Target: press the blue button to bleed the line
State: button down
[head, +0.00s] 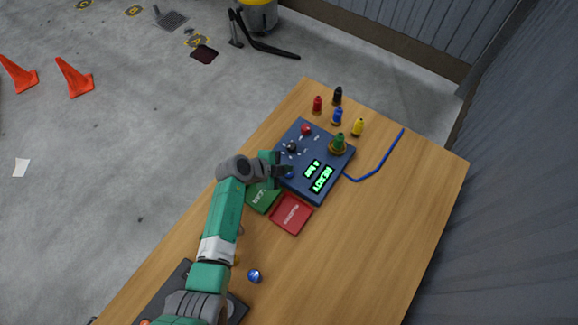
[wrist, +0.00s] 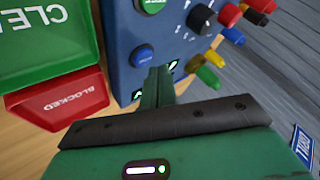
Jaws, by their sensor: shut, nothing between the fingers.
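The blue control box (head: 331,159) sits on the wooden table, with a lit green readout (head: 318,177) that shows READY and what looks like 4 bar. In the wrist view the blue button (wrist: 143,56) is on the box face, close beside the tips of my gripper (wrist: 160,72). The fingers are together with nothing between them. In the head view my gripper (head: 284,171) is over the box's left part and largely covers the button. I cannot tell whether the fingertips touch the button or hover above it.
A green tray (head: 262,199) and a red tray (head: 291,214) lie beside the box. Several coloured pegs stand behind it. The table's right side is clear except for a blue cord (head: 380,164).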

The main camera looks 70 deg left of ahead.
dwell(0.7)
jog(key=shift+f+b, duration=0.45)
jog(key=shift+b, duration=0.25)
jog(key=shift+f+b, duration=0.45)
jog(key=shift+b, duration=0.15)
dwell(0.3)
jog(key=shift+r, duration=0.1)
jog(key=shift+r+p, duration=0.55)
jog(key=shift+r, duration=0.2)
jog(key=shift+r+p, duration=1.65)
jog(key=shift+r, duration=0.95)
jog(key=shift+f, duration=0.1)
